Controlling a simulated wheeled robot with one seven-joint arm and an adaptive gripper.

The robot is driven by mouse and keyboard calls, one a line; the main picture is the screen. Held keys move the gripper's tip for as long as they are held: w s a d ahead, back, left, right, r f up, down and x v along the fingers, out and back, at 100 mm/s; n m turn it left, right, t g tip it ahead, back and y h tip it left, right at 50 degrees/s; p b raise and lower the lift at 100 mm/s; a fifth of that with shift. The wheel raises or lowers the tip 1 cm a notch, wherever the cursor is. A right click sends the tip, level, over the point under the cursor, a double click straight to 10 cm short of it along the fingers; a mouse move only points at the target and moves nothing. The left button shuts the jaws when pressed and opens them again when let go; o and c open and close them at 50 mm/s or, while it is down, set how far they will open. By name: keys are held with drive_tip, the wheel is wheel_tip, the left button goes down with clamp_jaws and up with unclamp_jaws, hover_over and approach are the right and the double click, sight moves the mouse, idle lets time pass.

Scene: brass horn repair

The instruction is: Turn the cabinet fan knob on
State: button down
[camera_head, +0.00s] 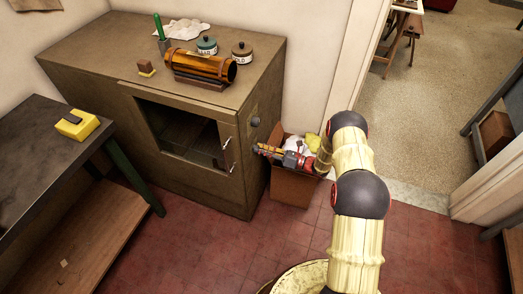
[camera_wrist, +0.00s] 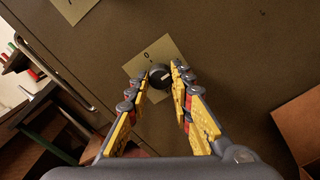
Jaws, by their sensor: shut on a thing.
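The cabinet (camera_head: 110,80) is a large brown box with a dark glazed opening in front. In the wrist view, a round dark knob (camera_wrist: 158,75) with a pale mark on its face sits on a tan plate (camera_wrist: 148,54) marked "0". My gripper (camera_wrist: 159,83) is shut on this knob, one finger at each side. The lettering is too small to tell which knob is the fan's.
A cardboard box (camera_head: 291,189) with crumpled contents stands right below my gripper. A door handle (camera_head: 227,149) is close to its left. On the cabinet top are an amber cylinder (camera_head: 203,66) and jars (camera_head: 242,52). A dark bench (camera_head: 40,135) stands left; red floor lies in front.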

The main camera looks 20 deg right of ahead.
idle(0.3)
drive_tip(key=c, duration=1.6)
unclamp_jaws()
drive_tip(key=shift+d, duration=0.15)
drive_tip(key=v, duration=1.2)
